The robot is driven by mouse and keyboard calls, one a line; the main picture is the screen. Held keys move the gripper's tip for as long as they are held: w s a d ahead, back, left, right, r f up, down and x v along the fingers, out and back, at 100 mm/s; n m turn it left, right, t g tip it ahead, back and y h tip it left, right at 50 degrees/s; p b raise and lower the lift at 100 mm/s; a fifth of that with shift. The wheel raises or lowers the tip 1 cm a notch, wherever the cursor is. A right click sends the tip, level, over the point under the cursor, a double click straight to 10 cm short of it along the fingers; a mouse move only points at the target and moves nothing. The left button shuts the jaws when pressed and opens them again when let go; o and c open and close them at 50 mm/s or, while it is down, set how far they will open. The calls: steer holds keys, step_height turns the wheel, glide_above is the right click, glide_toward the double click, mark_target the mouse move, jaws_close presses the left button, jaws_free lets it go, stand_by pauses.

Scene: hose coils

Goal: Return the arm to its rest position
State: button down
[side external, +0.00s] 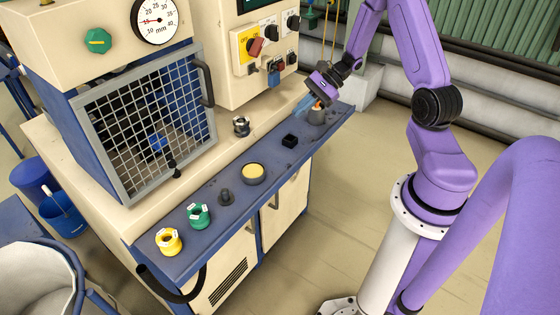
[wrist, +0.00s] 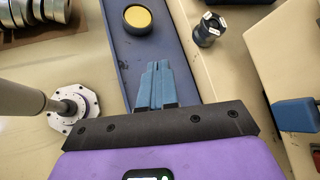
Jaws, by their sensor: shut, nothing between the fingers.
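My purple gripper (side external: 304,104) is above the far right end of the blue shelf. In the wrist view its blue fingers (wrist: 157,85) are together with nothing between them. A yellow coil (side external: 169,242) and a green coil (side external: 199,216) lie at the shelf's near left end, well away from my gripper. A dark coil with pale labels (side external: 241,126) is on the cream machine ledge; it also shows in the wrist view (wrist: 208,30). All the coils are apart from my gripper.
A control panel (side external: 262,50) and a mesh guard (side external: 150,125) rise behind. The floor at right is open.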

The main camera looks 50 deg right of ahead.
steer(key=s+a+r+n+g+h, duration=0.1)
steer(key=s+a+r+n+g, duration=0.25)
steer(key=s+a+n, duration=0.35)
steer(key=s+a+r+n+g+h, duration=0.1)
steer(key=s+a+r+n+g, duration=0.25)
steer(key=a, duration=0.65)
steer(key=s+a+r+n+t+h, duration=0.1)
steer(key=s+r+n+h, duration=0.1)
steer(key=s+n, duration=0.5)
steer(key=s+a+r+n+t+h, duration=0.1)
steer(key=s+n+h, duration=0.4)
steer(key=n, duration=0.8)
steer(key=shift+s+a+r, duration=0.7)
steer(key=shift+s+r, duration=0.2)
steer(key=shift+s, duration=0.3)
